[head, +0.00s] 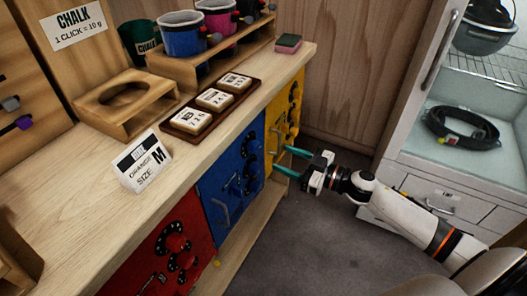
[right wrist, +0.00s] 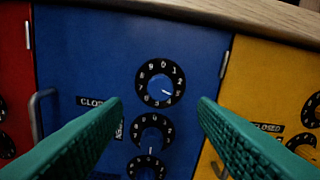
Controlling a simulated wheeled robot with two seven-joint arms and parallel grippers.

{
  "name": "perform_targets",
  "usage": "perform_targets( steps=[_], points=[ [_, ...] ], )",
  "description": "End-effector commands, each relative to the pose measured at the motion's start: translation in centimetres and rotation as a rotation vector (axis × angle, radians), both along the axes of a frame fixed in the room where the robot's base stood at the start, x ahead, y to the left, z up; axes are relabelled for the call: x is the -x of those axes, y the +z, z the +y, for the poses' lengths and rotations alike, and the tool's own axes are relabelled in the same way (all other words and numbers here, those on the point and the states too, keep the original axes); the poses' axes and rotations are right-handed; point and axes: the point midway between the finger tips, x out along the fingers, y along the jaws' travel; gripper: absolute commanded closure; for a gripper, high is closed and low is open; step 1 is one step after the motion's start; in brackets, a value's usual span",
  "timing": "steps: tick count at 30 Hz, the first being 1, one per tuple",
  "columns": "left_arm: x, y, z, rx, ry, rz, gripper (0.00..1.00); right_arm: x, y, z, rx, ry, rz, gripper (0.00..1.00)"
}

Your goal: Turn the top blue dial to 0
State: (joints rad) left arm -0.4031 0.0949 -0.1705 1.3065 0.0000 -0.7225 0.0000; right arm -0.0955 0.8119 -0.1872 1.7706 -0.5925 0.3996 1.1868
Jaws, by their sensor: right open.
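The blue door (head: 212,186) is on the front of the wooden bench, between the red and yellow doors. In the right wrist view, the top blue dial (right wrist: 160,83) is a black ring with white digits and a blue centre. Its white mark points to the lower right, near the 3. Two more dials sit below it. My right gripper (head: 281,161) is open and empty in front of the doors. In the right wrist view its green fingers (right wrist: 160,107) spread to either side of the dial column, with nothing between them. My left gripper is out of view.
The red door (head: 168,250) and yellow door (head: 283,112) also carry dials. The bench top (head: 70,215) overhangs the doors and holds a size sign (head: 144,162) and a brown tray (head: 186,127) with number tiles. The grey floor (head: 300,235) in front is clear.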

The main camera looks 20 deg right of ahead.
Motion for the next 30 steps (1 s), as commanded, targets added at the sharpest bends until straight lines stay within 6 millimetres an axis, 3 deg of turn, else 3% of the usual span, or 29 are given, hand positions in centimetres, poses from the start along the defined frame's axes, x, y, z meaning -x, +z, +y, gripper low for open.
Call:
perform_targets(
  steps=[9,23,25,30],
  points=[
    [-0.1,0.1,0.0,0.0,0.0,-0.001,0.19,-4.7,0.1,3.6,-0.001,-0.002,-0.002,0.47],
    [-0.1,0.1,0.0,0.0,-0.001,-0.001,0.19,-5.9,0.0,4.6,0.0,-0.002,0.001,0.47],
    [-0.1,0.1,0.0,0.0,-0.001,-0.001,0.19,-5.9,0.0,4.5,0.0,-0.002,0.001,0.53],
    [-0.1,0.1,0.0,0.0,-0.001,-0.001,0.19,-5.9,0.0,4.5,0.0,-0.002,0.001,0.81]
  ],
)
